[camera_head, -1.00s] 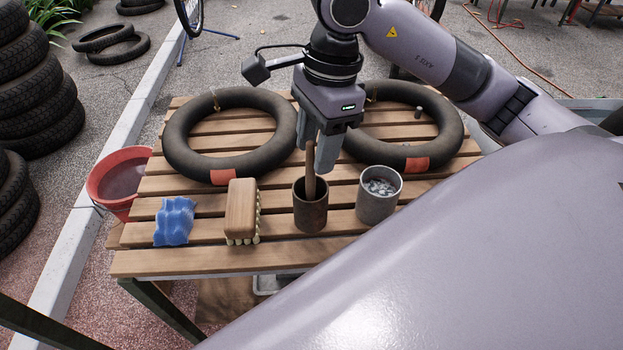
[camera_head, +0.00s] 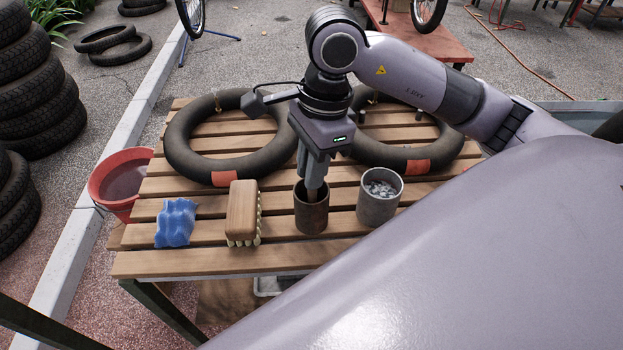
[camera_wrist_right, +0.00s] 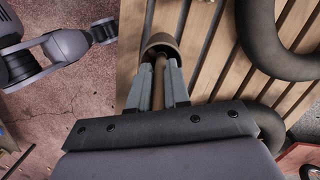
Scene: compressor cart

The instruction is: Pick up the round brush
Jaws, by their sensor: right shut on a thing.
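The round brush shows only as a brown wooden handle (camera_head: 312,194) standing in a dark brown cup (camera_head: 311,216) near the table's front. Its head is hidden inside the cup. My right gripper (camera_head: 314,178) points down over the cup, its fingers shut on the handle close to the rim. In the right wrist view the handle (camera_wrist_right: 159,72) runs between the two fingers into the cup (camera_wrist_right: 161,41). My left gripper is in neither view.
Beside the cup stand a grey metal can (camera_head: 378,205) and a wooden block brush (camera_head: 242,212). Two black tubes (camera_head: 180,155) (camera_head: 440,150) lie behind on the slatted table (camera_head: 200,262). A red bucket (camera_head: 116,195) is at left.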

